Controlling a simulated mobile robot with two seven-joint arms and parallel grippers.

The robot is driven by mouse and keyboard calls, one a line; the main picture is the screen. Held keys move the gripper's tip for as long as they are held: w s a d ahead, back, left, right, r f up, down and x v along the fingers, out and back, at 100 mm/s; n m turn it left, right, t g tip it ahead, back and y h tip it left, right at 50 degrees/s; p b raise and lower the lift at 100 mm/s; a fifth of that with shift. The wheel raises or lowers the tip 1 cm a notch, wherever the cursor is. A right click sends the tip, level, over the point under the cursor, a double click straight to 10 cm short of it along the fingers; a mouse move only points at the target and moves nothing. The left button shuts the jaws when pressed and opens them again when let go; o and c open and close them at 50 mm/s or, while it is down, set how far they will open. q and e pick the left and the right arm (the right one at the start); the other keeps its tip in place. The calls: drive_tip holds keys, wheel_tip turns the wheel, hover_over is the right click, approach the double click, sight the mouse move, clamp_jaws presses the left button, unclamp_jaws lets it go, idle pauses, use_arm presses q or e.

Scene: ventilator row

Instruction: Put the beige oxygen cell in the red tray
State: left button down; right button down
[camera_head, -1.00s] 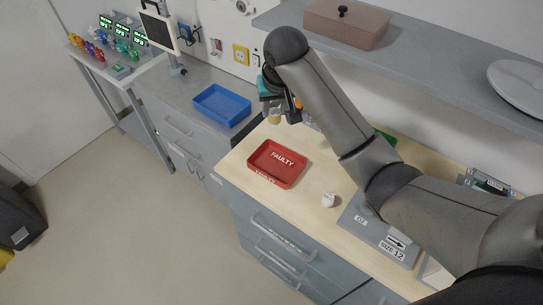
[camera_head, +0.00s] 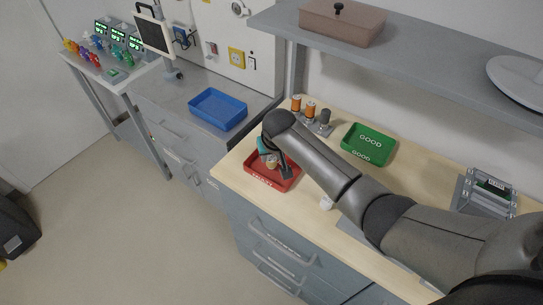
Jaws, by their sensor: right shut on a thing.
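The red tray (camera_head: 258,182), marked FAULTY in the earlier view, lies on the wooden counter. My right gripper (camera_head: 272,165) is over the tray, pointing down, and hides part of it. It is shut on a small beige cell (camera_head: 271,162), mostly hidden between the fingers. I cannot tell whether the cell touches the tray floor. My left gripper is not in view.
A green tray (camera_head: 386,157) marked GOOD lies to the right. Several orange and grey cells (camera_head: 311,108) stand in a rack behind. A white piece (camera_head: 326,202) sits near my arm. A blue tray (camera_head: 243,106) is on the grey counter. A shelf (camera_head: 420,60) overhangs the counter.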

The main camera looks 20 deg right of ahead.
drive_tip(key=shift+f, duration=0.55)
drive_tip(key=c, duration=0.5)
unclamp_jaws()
drive_tip(key=shift+r, duration=0.1)
drive_tip(key=shift+r, duration=0.3)
drive_tip(key=shift+p+v, duration=1.35)
drive_tip(key=shift+v, duration=4.9)
drive_tip(key=shift+w, duration=0.2)
